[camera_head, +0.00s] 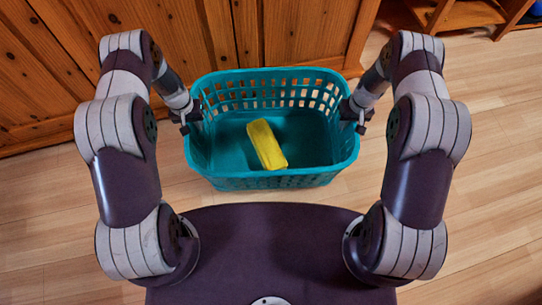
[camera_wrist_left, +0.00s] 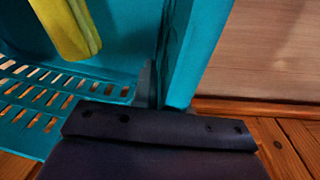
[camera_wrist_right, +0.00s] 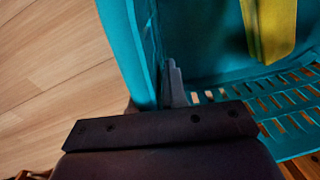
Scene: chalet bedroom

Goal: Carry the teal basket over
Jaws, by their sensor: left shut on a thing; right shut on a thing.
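The teal basket (camera_head: 265,181) is in front of me, between my two arms, with slotted walls and an open top. A yellow block-like item (camera_head: 267,144) lies inside it on the basket's floor. My left gripper (camera_head: 190,117) is shut on the basket's left rim. My right gripper (camera_head: 355,115) is shut on the right rim. The left wrist view shows the basket wall (camera_wrist_left: 200,50) at the fingers, and the right wrist view shows the opposite wall (camera_wrist_right: 130,45). Parts of the fingers are hidden by the walls. I cannot tell whether the basket is off the floor.
A wooden cabinet or panelled front (camera_head: 190,40) stands close behind the basket and to the left. Wooden shelving (camera_head: 465,14) is at the far right. The light wood floor (camera_head: 460,110) is clear on the right.

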